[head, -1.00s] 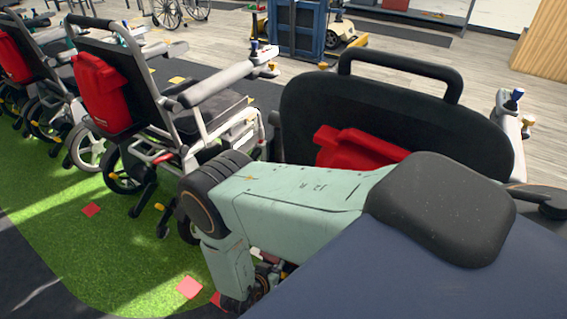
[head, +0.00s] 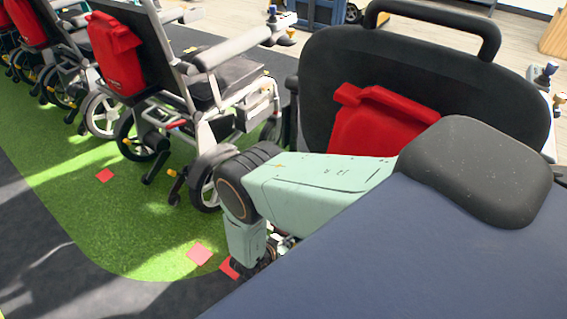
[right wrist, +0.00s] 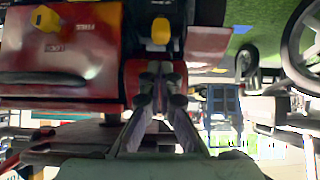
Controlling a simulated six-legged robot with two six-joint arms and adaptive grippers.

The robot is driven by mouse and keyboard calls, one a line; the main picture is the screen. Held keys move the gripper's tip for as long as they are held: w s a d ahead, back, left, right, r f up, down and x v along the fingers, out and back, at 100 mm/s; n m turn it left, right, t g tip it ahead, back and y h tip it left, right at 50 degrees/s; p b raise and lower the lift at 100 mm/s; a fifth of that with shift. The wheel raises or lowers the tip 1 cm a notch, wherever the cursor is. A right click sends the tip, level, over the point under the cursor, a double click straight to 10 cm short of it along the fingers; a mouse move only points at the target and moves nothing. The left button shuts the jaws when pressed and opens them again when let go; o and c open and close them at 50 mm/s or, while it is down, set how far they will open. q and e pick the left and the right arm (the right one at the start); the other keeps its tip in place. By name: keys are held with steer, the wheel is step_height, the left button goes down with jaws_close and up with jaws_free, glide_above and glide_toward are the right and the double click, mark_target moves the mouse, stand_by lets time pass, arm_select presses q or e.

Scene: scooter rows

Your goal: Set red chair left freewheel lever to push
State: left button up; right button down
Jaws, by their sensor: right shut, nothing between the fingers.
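The wheelchair ahead has a black backrest (head: 400,75) and a red bag (head: 385,120); my right arm hides its lower part. In the right wrist view, a glossy red housing (right wrist: 40,70) fills the upper left. A second yellow knob (right wrist: 160,30) shows just above my fingertips in the picture. My right gripper (right wrist: 160,80) is shut and empty, its tips close to the red housing; contact cannot be told. In the head view it is mostly hidden below my forearm. My left gripper is not in view.
Another wheelchair with a red bag (head: 115,55) stands to the left, with more behind it. They stand on green turf (head: 90,220) with red square markers (head: 199,253). A large wheel (right wrist: 302,45) is at the right wrist view's upper right.

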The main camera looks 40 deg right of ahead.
steer(key=b+x, duration=0.2)
steer(key=x, duration=0.3)
steer(key=shift+d, duration=0.1)
stand_by(0.4)
steer(key=shift+f, duration=0.1)
